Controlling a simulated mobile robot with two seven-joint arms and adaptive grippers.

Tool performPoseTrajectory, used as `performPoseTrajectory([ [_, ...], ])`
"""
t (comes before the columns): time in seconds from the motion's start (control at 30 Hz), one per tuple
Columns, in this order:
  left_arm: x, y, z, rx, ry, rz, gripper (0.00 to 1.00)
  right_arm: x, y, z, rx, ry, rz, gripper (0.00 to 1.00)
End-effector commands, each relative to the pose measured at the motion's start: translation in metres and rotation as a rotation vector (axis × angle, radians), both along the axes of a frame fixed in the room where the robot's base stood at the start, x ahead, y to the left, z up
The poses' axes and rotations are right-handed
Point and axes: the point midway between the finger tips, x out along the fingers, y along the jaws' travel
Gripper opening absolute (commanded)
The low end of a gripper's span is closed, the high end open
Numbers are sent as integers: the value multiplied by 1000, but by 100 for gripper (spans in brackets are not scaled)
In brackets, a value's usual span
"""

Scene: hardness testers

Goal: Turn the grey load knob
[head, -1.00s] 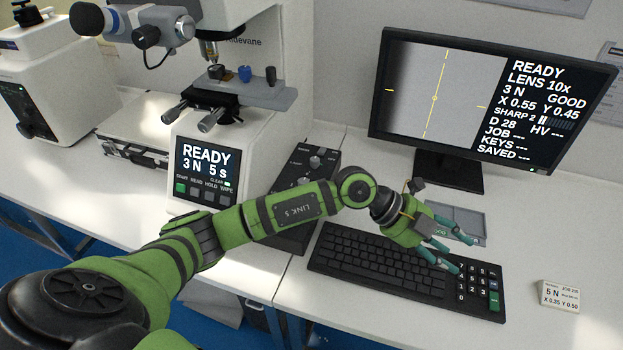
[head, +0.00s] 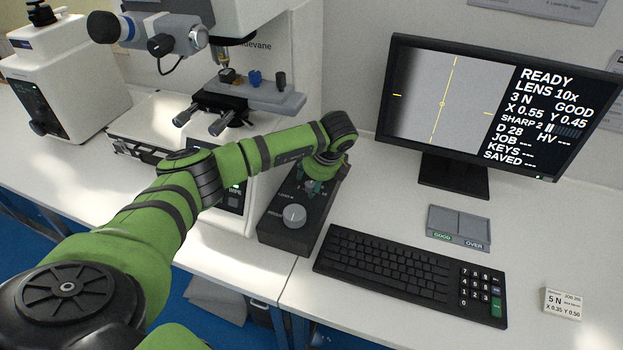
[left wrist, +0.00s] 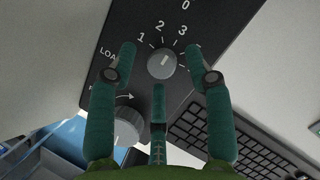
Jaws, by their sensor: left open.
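The grey load knob (left wrist: 162,64) is a small round knob with a pale pointer line, on a black control box (left wrist: 225,22) marked 1, 2, 3. My left gripper (left wrist: 160,60) is open above it. Two teal fingers are on either side of the knob and a third is below it in the left wrist view. I cannot tell whether they touch it. In the head view my left gripper (head: 313,186) points down over the far part of the box and largely hides this knob. My right gripper is not in view.
A larger grey knob (head: 294,215) sits on the box's near part. The tester (head: 285,60) stands left and behind. The keyboard (head: 400,262) lies right of the box. The monitor (head: 455,185) reads 3 N; a card (head: 562,304) reads 5 N.

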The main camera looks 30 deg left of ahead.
Motion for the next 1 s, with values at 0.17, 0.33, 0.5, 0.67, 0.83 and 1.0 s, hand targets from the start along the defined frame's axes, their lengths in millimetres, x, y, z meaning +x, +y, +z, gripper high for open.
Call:
performPoseTrajectory([
  [0.17,1,3,-11,0,1,-2,51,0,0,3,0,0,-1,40],
  [0.33,2,3,-12,-1,0,-4,51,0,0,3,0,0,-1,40],
  [0.5,1,3,-12,-1,1,-3,11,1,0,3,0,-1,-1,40],
  [0.67,2,4,-11,0,-3,-2,0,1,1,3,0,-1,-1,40],
  [0.83,3,5,-10,1,-6,-3,0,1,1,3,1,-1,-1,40],
  [1.0,4,6,-9,2,-8,-6,0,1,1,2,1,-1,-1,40],
])
